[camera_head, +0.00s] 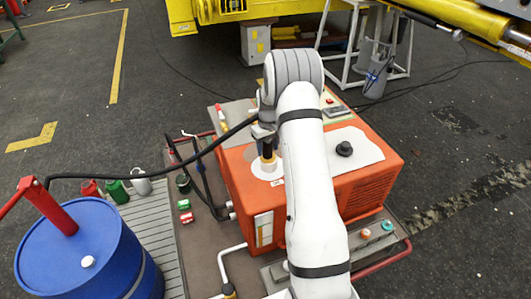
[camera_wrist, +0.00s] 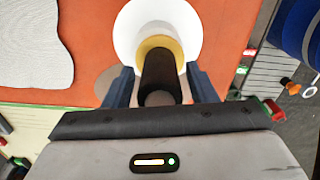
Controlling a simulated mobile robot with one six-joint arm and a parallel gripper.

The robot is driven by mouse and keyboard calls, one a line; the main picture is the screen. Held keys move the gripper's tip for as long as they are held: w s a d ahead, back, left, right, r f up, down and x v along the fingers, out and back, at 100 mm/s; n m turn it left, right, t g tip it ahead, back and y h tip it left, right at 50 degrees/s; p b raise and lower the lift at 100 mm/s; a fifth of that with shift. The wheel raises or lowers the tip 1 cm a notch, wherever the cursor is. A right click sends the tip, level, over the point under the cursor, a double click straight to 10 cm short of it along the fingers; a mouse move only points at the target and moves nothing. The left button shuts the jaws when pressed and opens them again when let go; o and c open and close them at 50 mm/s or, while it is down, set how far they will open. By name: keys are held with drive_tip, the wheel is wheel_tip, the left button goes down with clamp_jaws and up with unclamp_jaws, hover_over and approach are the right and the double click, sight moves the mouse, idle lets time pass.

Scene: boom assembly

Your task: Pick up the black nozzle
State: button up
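The black nozzle (camera_wrist: 161,75) is a dark cylinder with a yellow collar on a round white disc (camera_wrist: 127,38). In the head view the nozzle (camera_head: 268,150) stands upright on top of the orange machine (camera_head: 355,185), partly hidden by my arm. My gripper (camera_wrist: 160,70) is open in the wrist view, with one finger on each side of the nozzle. A narrow gap shows between the nozzle and each finger. In the head view my gripper (camera_head: 265,133) is just above the nozzle, and its fingers are hard to make out.
A black hose (camera_head: 150,176) runs from the blue barrel's (camera_head: 90,250) red pump toward my gripper. A black knob (camera_head: 344,149) sits on a pale plate at right on the machine. Small cans (camera_head: 117,190) stand beside the barrel. The dark floor at right is mostly clear.

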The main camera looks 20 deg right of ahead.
clamp_jaws()
idle(0.3)
drive_tip(key=shift+r, duration=0.1)
